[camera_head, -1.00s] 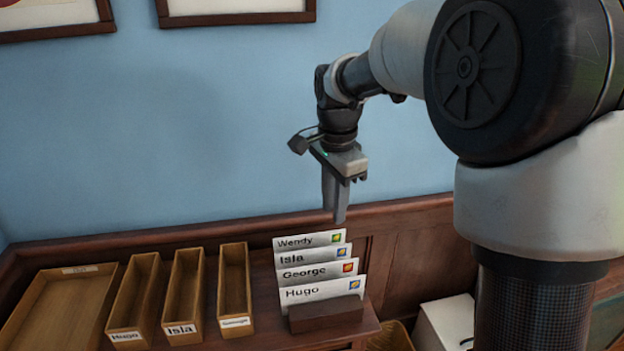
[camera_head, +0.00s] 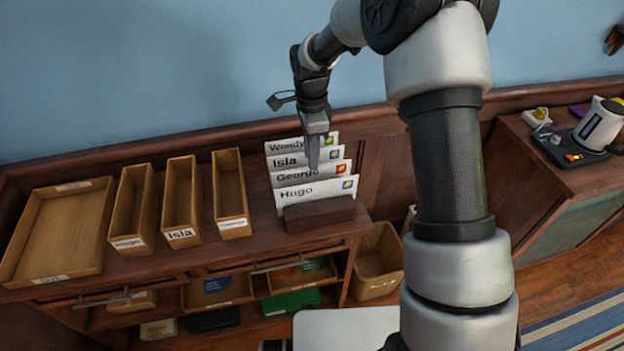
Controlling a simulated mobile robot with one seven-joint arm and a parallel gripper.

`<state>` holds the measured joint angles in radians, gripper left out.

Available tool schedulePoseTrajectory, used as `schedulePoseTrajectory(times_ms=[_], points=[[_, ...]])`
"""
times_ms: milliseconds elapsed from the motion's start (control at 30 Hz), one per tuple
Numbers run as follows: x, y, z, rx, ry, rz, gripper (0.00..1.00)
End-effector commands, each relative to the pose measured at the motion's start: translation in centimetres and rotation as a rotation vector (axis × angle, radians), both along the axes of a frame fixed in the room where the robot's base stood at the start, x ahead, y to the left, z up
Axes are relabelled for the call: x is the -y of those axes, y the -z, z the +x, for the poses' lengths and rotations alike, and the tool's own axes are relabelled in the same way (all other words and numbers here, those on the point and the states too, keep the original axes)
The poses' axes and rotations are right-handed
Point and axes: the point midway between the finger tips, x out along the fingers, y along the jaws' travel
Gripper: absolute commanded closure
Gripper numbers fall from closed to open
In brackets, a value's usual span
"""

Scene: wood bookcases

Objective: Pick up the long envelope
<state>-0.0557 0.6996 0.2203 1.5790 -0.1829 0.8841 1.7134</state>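Several white envelopes stand upright in a dark wooden holder (camera_head: 320,214) on the desk top. From back to front they read Wendy (camera_head: 287,147), Isla (camera_head: 289,161), George (camera_head: 296,177) and Hugo (camera_head: 318,193), each with a coloured stamp at its right. I cannot tell which one is the long envelope. My gripper (camera_head: 313,166) points down and overlaps the envelopes in the picture, its tips near the George label. Its fingers show almost edge-on, so I cannot tell their gap or whether they touch an envelope. Part of the Wendy envelope is hidden behind it.
Narrow wooden trays labelled Hugo (camera_head: 130,205), Isla (camera_head: 181,200) and one unreadable (camera_head: 230,195) stand left of the holder. A wide tray (camera_head: 35,272) lies farther left. A wooden bin (camera_head: 378,260) sits lower right. A kettle (camera_head: 600,124) stands on the right counter.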

Motion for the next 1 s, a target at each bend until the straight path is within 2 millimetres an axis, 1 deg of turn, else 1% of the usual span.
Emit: schedulePoseTrajectory(times_ms=[167, 333, 433, 533, 733, 767, 800, 900, 1000], points=[[0.1, 1.3, 0.0, -0.002, 0.0, 0.001, 0.75], [0.2, 3.9, 0.2, -0.003, 0.0, 0.0, 0.75], [0.2, 5.0, 0.2, -0.002, 0.001, 0.001, 0.75], [0.2, 5.5, 0.3, 0.001, -0.001, 0.0, 0.75], [0.2, 5.5, 0.3, 0.001, -0.001, 0.0, 0.75], [0.2, 5.5, 0.3, 0.001, -0.001, 0.0, 0.78], [0.2, 5.5, 0.3, 0.001, -0.001, 0.0, 0.85], [0.2, 5.5, 0.3, 0.001, 0.0, 0.0, 1.0], [0.2, 5.5, 0.3, 0.001, 0.0, 0.0, 1.0]])
